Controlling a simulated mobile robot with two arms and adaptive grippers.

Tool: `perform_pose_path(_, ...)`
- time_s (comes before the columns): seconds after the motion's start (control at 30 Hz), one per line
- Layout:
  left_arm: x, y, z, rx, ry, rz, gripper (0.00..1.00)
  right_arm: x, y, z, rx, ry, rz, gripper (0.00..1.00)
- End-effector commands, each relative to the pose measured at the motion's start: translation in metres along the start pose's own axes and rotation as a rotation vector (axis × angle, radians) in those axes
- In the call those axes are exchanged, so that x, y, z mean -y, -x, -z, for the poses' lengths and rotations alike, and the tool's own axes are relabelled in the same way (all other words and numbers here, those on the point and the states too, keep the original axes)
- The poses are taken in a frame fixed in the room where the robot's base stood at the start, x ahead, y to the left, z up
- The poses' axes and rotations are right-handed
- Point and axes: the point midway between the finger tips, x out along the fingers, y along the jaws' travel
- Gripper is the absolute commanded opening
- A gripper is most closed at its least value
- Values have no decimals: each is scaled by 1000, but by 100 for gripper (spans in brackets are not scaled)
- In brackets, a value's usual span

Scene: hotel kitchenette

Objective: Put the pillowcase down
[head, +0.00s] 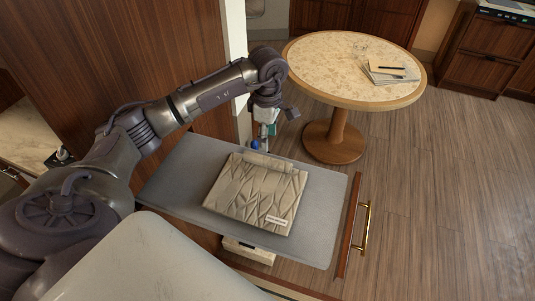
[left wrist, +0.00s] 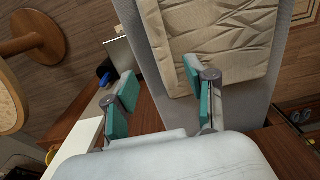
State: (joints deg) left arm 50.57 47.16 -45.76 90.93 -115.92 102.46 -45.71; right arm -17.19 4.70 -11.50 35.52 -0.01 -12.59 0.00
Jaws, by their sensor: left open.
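The pillowcase (head: 257,192) is a folded beige, quilted-looking bundle with a small white label. It lies flat on a grey padded board (head: 325,197), and it also shows at the top of the left wrist view (left wrist: 235,35). My left gripper (head: 264,132), with teal pads, hangs just past the board's far edge, behind the pillowcase and apart from it. In the left wrist view my left gripper (left wrist: 160,92) is open, with nothing held between its fingers. My right gripper is not in view.
The board juts out behind a wooden front with a brass handle (head: 365,228). A round table (head: 325,75) with a notebook (head: 385,68) stands beyond. A wood panel (head: 110,50) rises at the left. The floor at the right is clear.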

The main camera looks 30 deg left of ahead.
Motion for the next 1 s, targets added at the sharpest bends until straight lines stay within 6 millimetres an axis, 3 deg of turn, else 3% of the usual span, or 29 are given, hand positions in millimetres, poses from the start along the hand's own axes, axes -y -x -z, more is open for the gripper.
perform_pose_path(0.1, -1, 18, 0, 1, -1, -4, 56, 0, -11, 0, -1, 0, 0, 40)
perform_pose_path(0.3, 0, 34, 0, 1, -1, 0, 56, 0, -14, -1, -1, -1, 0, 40)
perform_pose_path(1.0, 0, 35, 0, 0, -1, 1, 56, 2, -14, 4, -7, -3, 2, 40)
